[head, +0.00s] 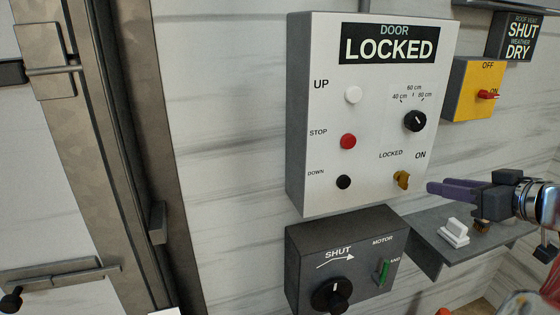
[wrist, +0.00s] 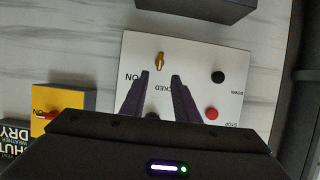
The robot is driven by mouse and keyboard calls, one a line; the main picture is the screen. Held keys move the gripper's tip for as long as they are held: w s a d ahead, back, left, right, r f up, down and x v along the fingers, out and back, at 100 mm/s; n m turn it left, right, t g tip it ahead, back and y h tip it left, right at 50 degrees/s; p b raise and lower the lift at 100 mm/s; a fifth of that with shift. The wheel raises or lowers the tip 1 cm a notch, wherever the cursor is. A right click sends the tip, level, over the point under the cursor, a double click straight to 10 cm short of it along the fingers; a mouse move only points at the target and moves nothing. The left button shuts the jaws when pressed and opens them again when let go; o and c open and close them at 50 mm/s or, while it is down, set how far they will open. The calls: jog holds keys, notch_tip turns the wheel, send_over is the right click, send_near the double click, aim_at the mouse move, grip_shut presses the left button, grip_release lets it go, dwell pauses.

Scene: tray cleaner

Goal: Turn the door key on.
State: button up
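The brass door key (head: 402,180) sits in the white door panel (head: 305,110), under the LOCKED and ON labels. The panel's display (head: 389,43) reads DOOR LOCKED. My gripper (head: 430,188) has purple fingers and is just right of the key in the head view, pointing at the panel. In the wrist view, where the panel looks upside down, the key (wrist: 160,61) is just beyond the fingertips, roughly in line with the gap between them. My gripper (wrist: 160,77) is open with nothing between its fingers.
The panel also has a white UP button (head: 353,94), red STOP button (head: 348,141), black DOWN button (head: 343,182) and black dial (head: 414,121). A dark motor box (head: 300,260) is below. A shelf (head: 425,240) holds a white handled object (head: 454,232). A yellow switch box (head: 463,85) is at right.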

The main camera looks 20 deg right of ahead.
aim_at(407, 181)
jog(key=x, duration=1.1)
jog(key=shift+c, duration=0.4)
jog(key=shift+s, duration=0.1)
grip_shut()
jog(key=shift+a, duration=0.15)
